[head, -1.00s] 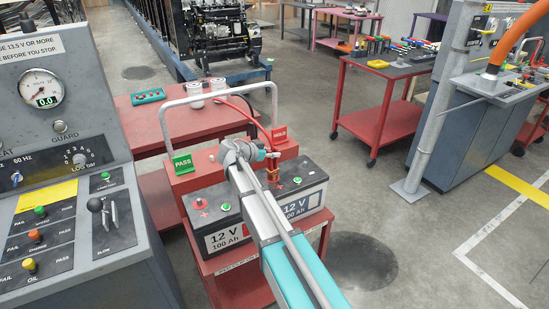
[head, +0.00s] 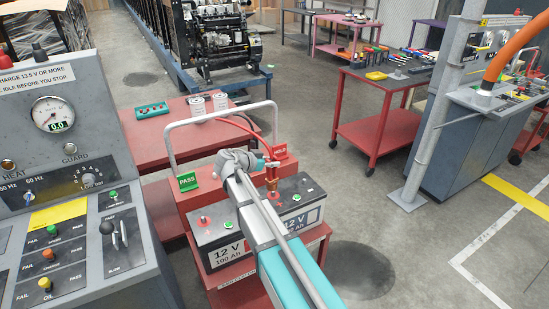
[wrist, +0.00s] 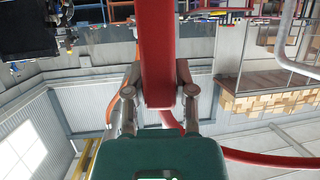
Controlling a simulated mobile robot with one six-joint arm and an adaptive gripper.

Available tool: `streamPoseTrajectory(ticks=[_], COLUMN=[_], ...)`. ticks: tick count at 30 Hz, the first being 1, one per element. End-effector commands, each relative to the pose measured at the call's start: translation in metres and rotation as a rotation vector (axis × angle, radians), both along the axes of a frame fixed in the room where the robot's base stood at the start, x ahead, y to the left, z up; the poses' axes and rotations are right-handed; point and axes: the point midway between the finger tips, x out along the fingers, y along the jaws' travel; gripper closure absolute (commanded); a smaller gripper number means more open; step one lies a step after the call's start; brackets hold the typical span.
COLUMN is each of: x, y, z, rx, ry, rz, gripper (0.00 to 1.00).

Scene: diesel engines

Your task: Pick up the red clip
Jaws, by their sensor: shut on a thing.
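The red clip (head: 272,166) is at the end of my arm, just right of my gripper (head: 258,164), with its copper-coloured jaws pointing down above the battery (head: 228,228). I cannot tell whether the jaws touch anything. In the wrist view the clip's long red body (wrist: 157,50) lies between the two fingers of my gripper (wrist: 158,90), which are shut on it. A red cable (head: 240,125) runs from the clip towards the trolley's handle. My arm hides part of the battery top.
The battery stands on a red trolley (head: 240,277) with a grey hoop handle (head: 171,140), a green PASS sign (head: 188,181) and a red HOLD sign (head: 281,151). A grey control console (head: 75,180) is close on the left. Open floor (head: 420,250) lies to the right.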

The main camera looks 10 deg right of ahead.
Motion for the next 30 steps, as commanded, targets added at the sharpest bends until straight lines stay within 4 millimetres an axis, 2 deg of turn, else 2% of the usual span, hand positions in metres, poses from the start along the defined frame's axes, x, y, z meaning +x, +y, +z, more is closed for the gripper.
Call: streamPoseTrajectory(ticks=[1,3,9,15,21,30], x=[-0.007,-0.018,-0.057,-0.081,-0.092,-0.094], y=[0.001,0.004,0.015,0.023,0.026,0.027], z=[0.013,0.02,0.035,0.046,0.05,0.05], rx=[-0.001,-0.001,-0.001,-0.001,-0.001,-0.001], ry=[0.0,0.0,-0.001,-0.001,-0.001,-0.001], rz=[0.001,0.002,0.002,0.001,0.001,0.001], gripper=[1.0,1.0,1.0,1.0,1.0,1.0])
